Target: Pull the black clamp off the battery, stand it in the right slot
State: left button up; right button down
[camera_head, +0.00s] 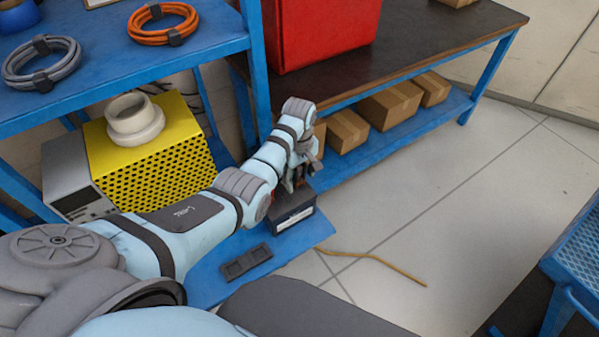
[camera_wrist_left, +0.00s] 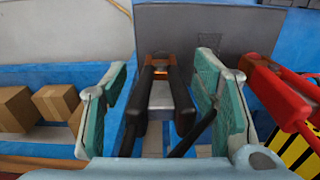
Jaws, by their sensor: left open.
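The dark grey battery (camera_head: 292,221) stands on the blue lower shelf; its grey face also shows in the left wrist view (camera_wrist_left: 212,22). The black clamp (camera_wrist_left: 147,100) has two black handles and copper jaws, which are at the battery. My left gripper (camera_head: 297,178) is at the battery in the head view. In the left wrist view my left gripper (camera_wrist_left: 163,100) is open, its teal-padded fingers on either side of the black clamp with gaps visible. A black holder with two slots (camera_head: 246,262) lies on the shelf in front of the battery. My right gripper is not in view.
A red clamp (camera_wrist_left: 280,95) sits close to the right finger. A yellow perforated unit (camera_head: 175,150) stands left of my arm. Cardboard boxes (camera_head: 347,130) sit on the lower shelf behind. A tan cable (camera_head: 375,259) lies on the open floor to the right.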

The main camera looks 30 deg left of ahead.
pick_arm(q)
jog(key=shift+r, duration=0.1)
dwell(0.6)
jog(key=shift+p, duration=0.35)
jog(key=shift+c, duration=0.4)
grip_shut()
jog(key=shift+r+p, duration=0.5)
jog(key=shift+r, duration=2.45)
